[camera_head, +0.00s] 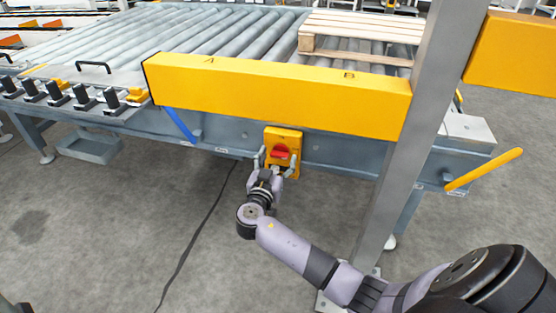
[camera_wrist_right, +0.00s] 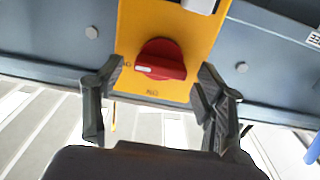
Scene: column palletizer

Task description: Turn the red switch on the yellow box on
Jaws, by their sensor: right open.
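The yellow box (camera_head: 283,137) is mounted on the grey side frame of the conveyor, below the long yellow guard. Its red switch (camera_head: 281,152) is a round knob on the box's front face. In the right wrist view the red switch (camera_wrist_right: 161,60) sits in the upper middle, with a white mark on the left of its handle. My right gripper (camera_head: 273,166) is open in front of the box, its fingers either side of the switch. In the wrist view my right gripper's fingers (camera_wrist_right: 158,85) stand apart and clear of the knob. My left gripper is not in view.
A long yellow guard (camera_head: 280,92) runs above the box. A grey post (camera_head: 415,140) rises to the right of it. A wooden pallet (camera_head: 360,30) lies on the conveyor rollers (camera_head: 215,40). A yellow bar (camera_head: 484,169) sticks out at right. The floor in front is mostly clear, with a dark cable (camera_head: 195,235).

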